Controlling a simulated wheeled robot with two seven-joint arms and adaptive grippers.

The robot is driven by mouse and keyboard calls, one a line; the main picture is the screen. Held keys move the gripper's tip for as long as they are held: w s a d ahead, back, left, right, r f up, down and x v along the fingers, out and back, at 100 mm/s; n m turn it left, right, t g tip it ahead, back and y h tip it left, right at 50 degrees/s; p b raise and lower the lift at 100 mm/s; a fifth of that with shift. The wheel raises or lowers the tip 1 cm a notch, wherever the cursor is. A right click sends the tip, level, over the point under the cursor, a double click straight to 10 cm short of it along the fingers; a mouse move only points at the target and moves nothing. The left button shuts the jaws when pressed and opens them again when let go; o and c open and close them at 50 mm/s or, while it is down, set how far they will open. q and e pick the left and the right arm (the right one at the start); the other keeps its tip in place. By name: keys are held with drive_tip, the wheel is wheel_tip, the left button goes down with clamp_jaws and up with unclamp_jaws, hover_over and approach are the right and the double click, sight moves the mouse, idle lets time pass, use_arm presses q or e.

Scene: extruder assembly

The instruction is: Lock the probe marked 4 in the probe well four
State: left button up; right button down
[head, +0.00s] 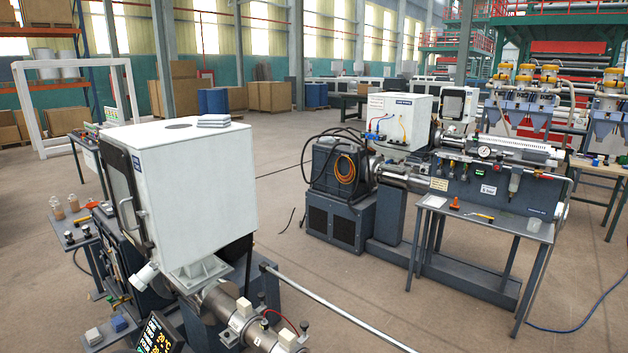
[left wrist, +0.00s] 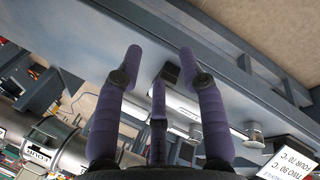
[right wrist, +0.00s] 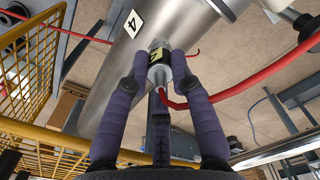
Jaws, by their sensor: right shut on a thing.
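In the right wrist view my right gripper (right wrist: 159,62) is shut on a metal probe (right wrist: 158,73) with a yellow and black label, whose marking I cannot read for sure. A red cable (right wrist: 235,88) runs off to the right from beside the probe. The probe's far end meets the large steel barrel (right wrist: 110,90), beside a white tag marked 4 (right wrist: 132,24). The well is hidden, so I cannot tell how deep the probe sits or whether it is locked. In the left wrist view my left gripper (left wrist: 162,55) is open and empty. Neither gripper shows in the head view.
A yellow mesh guard (right wrist: 35,70) stands left of my right gripper. In the left wrist view are a plate reading FOUR (left wrist: 38,152) and a white temperature card (left wrist: 290,160). The head view shows a white cabinet (head: 195,180) and a side table (head: 490,222) with tools.

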drive_tip(key=shift+s+a+f, duration=0.1)
drive_tip(key=shift+s+f, duration=0.05)
drive_tip(key=shift+f, duration=0.05)
idle(0.7)
drive_tip(key=c, duration=1)
unclamp_jaws()
drive_tip(key=shift+r, duration=0.15)
